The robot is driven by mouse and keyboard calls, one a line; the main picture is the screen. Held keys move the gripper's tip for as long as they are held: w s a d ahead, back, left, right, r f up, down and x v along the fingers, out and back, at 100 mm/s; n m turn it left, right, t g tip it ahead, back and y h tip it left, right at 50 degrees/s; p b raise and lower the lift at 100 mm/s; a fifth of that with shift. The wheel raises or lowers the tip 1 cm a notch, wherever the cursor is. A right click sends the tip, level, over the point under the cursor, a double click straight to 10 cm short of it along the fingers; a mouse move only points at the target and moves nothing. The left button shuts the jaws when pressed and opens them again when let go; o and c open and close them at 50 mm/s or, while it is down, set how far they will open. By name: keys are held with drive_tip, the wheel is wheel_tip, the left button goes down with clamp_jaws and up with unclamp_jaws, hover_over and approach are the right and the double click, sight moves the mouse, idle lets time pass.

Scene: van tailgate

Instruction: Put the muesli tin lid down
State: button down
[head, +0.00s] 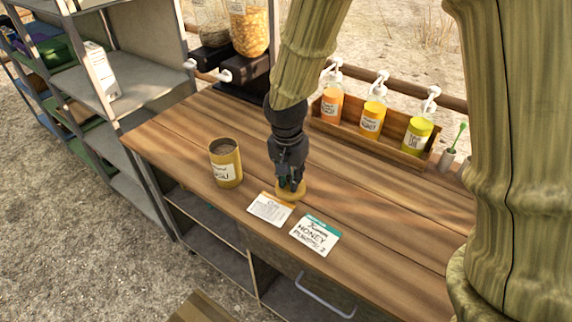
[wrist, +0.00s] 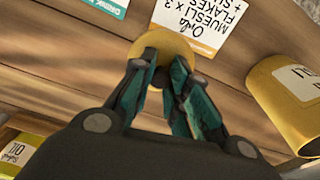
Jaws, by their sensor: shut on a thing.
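My gripper (head: 290,186) points down over the wooden counter and is shut on the muesli tin lid (head: 291,193), a round yellow disc. In the wrist view my fingertips (wrist: 160,75) close on the middle of the lid (wrist: 174,47). The lid is at or just above the counter top; I cannot tell if it touches. The open muesli tin (head: 226,164), yellow with a white label, stands upright to the left of my gripper. The tin also shows at the right of the wrist view (wrist: 285,105).
An order card (head: 270,209) and a honey card (head: 314,235) lie in front of the lid. A wooden rack (head: 372,133) of sauce bottles stands at the back, beside dispensers (head: 247,27). The counter (head: 390,225) to the right is clear.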

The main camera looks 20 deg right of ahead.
drive_tip(key=w, duration=0.2)
drive_tip(key=w+d+p, duration=0.1)
drive_tip(key=w, duration=0.4)
drive_tip(key=shift+w+d+f, duration=0.15)
drive_tip(key=shift+d+f, duration=0.05)
drive_tip(key=shift+f, duration=0.05)
drive_tip(key=shift+f+p, duration=0.55)
drive_tip(key=shift+f, duration=1.25)
drive_tip(key=shift+f, duration=0.15)
drive_tip(key=c, duration=1.4)
unclamp_jaws()
drive_tip(key=shift+o, duration=0.2)
wheel_tip(320, 180, up, 12)
drive_tip(key=a+b, duration=0.1)
drive_tip(key=shift+s, duration=0.45)
